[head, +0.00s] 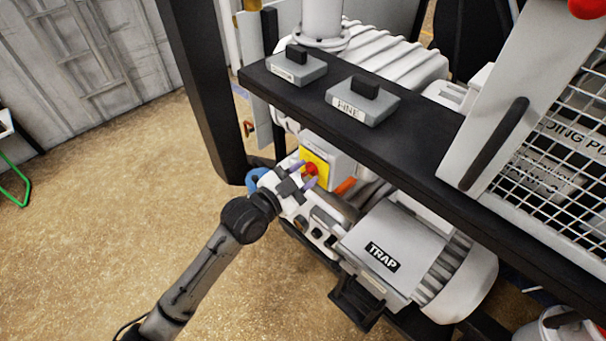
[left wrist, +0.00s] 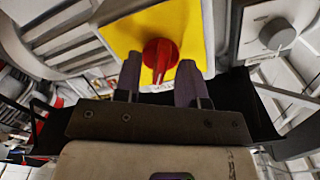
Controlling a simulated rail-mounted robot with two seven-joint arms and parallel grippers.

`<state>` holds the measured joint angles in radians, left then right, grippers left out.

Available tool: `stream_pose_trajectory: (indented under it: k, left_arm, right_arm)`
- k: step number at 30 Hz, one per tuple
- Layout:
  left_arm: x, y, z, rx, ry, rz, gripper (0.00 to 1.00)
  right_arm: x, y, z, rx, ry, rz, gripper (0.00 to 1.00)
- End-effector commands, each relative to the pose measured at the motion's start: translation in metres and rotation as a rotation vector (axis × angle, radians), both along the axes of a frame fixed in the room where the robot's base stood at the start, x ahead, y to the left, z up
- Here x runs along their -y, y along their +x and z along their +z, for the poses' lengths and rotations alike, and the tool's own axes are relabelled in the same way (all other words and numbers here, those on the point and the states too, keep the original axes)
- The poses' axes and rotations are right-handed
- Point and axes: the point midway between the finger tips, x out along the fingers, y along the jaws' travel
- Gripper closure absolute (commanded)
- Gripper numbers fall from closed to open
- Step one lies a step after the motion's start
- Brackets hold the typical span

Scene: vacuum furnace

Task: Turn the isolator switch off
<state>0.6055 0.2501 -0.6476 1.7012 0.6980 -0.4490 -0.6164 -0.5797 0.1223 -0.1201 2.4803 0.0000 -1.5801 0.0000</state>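The isolator switch is a red rotary knob (head: 311,169) on a yellow plate (head: 318,160), fixed to a pale box below the black frame bar. In the left wrist view the red knob (left wrist: 161,56) stands on the yellow plate (left wrist: 197,30), just beyond my fingertips. My left gripper (head: 303,174) is at the knob in the head view. In the left wrist view its two fingers (left wrist: 158,78) are apart, with the knob's lower end near the gap between them. I cannot tell whether they touch it. My right gripper is not in view.
A black frame bar (head: 420,157) carrying two grey switch boxes, one labelled FINE (head: 362,100), runs above the isolator. A motor-like unit labelled TRAP (head: 385,257) lies to the lower right. In the left wrist view a grey knob (left wrist: 276,34) is at right. Open floor (head: 110,220) lies left.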

Motion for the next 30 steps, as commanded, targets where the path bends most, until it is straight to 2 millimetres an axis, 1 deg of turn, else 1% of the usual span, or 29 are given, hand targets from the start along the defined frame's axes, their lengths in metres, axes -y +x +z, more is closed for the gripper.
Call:
stream_pose_trajectory:
  k: [2,13,23,30]
  left_arm:
    - [0.0,0.0,0.0,0.0,0.0,0.0,0.65]
    - [0.0,0.0,0.0,0.0,0.0,0.0,1.0]
    - [0.0,0.0,0.001,-0.013,-0.011,0.001,1.0]
    - [-0.001,0.0,0.004,-0.1,-0.097,0.001,1.0]
  right_arm:
    - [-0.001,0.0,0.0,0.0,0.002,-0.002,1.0]
    - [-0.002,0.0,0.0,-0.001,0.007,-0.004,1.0]
    - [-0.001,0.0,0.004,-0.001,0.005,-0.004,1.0]
    - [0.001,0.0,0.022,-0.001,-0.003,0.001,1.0]
